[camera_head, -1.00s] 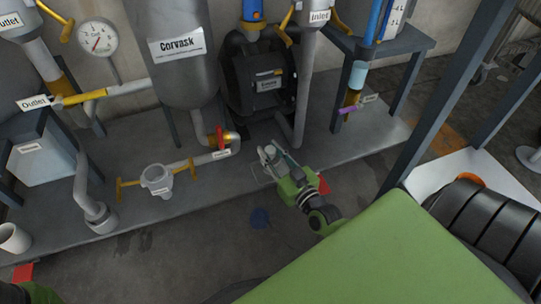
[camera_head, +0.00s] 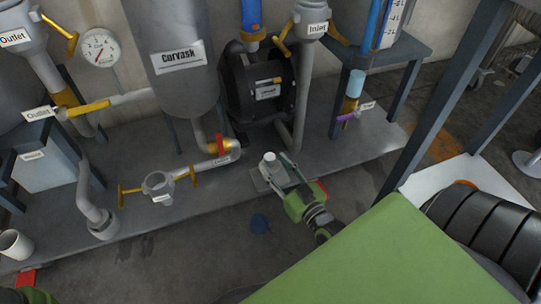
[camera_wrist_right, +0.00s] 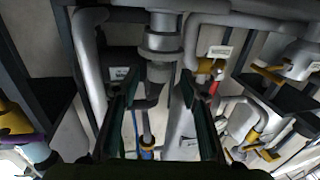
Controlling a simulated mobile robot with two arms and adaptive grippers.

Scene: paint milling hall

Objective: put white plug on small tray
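The white plug (camera_head: 269,157) shows as a small pale cap at the tips of my right gripper (camera_head: 277,168), just above the platform's front part. In the right wrist view a pale stepped cylinder, probably the plug (camera_wrist_right: 162,42), stands between the two fingers (camera_wrist_right: 160,95) with gaps on both sides, so the right gripper looks open. A thin grey square, probably the small tray (camera_head: 258,181), lies under the gripper and is partly hidden by it. I cannot tell whether the plug touches it.
The black pump (camera_head: 262,90) and grey tank (camera_head: 175,75) stand behind. A pipe with a red valve (camera_head: 220,145) is left of the gripper. A grey fitting with yellow handles (camera_head: 158,185) and a white cup (camera_head: 15,244) are farther left.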

